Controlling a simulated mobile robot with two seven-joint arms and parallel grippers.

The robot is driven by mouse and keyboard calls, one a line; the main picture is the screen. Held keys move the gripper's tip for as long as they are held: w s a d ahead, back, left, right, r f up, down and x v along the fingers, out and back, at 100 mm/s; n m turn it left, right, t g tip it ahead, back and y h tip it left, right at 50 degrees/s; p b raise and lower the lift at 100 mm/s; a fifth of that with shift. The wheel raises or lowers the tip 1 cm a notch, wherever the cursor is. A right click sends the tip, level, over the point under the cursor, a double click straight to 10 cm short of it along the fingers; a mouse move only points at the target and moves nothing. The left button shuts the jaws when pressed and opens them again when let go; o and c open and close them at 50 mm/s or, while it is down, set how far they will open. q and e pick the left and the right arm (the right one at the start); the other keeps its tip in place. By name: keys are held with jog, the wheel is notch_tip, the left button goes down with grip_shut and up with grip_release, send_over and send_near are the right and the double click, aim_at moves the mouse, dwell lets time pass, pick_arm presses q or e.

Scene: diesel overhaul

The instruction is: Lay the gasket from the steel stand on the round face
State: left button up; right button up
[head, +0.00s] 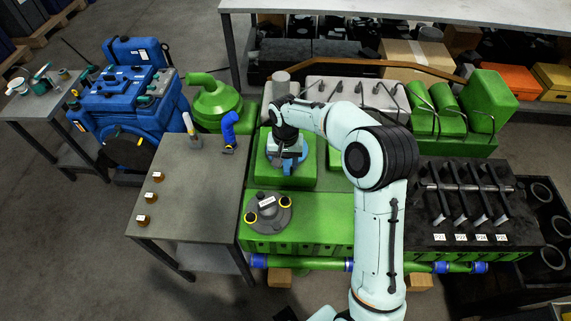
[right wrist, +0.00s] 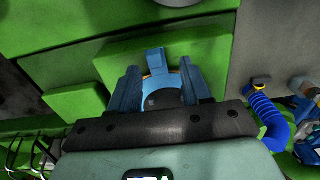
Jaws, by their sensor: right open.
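My right gripper (head: 287,156) is open and points down over a raised green block (head: 304,180) on the engine. In the right wrist view, a blue piece with an upright tab (right wrist: 155,62) shows between the spread fingers of the gripper (right wrist: 160,88); it looks like the gasket. A dark round surface (right wrist: 164,99) with a thin orange edge shows below the tab, probably the round face. The gripper hides much of both, so I cannot tell whether the gasket lies flat or touches a finger. My left gripper is not in view.
A grey flange with yellow caps (head: 268,214) sits on the green engine in front. A black tray of parts (head: 465,200) lies right. A blue engine (head: 125,110) stands far left.

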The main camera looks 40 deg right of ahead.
notch_tip(320, 180, up, 11)
jog(key=p, duration=0.1)
jog(key=shift+r, duration=0.2)
dwell(0.7)
